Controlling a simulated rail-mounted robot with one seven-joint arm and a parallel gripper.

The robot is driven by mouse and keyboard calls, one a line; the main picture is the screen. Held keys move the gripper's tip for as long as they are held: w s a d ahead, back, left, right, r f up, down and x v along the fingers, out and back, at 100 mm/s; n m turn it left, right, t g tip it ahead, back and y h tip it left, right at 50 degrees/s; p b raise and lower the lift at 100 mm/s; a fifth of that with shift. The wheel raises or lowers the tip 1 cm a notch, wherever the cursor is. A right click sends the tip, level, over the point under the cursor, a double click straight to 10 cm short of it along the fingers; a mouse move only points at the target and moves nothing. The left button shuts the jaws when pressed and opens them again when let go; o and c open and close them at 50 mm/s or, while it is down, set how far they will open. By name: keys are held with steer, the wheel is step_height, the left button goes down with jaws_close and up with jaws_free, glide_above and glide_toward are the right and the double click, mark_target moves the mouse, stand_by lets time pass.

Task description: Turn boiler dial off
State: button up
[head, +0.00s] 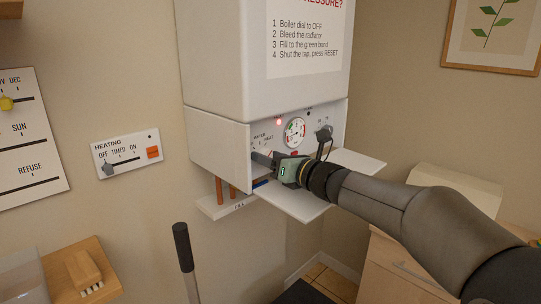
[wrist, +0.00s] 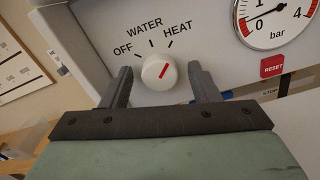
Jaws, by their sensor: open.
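The boiler dial (wrist: 158,73) is a round white knob with a red pointer line, marked OFF, WATER and HEAT around its top. The red line points up and right, toward HEAT. My gripper (wrist: 164,88) is open, with one dark finger to the left of the dial and one to its right; I cannot tell whether either touches it. In the head view my gripper (head: 266,162) reaches into the boiler's open lower panel, and it hides the dial there. The white boiler (head: 265,80) hangs on the wall.
A pressure gauge (wrist: 270,18) and a red RESET button (wrist: 273,66) sit right of the dial. A fold-down flap (head: 300,203) lies open below the panel. Copper pipes (head: 220,190) run under the boiler. A HEATING slider panel (head: 128,153) is on the wall at left.

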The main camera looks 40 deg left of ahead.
steer(key=shift+a, duration=0.1)
steer(key=c, duration=1)
steer(key=shift+o, duration=0.2)
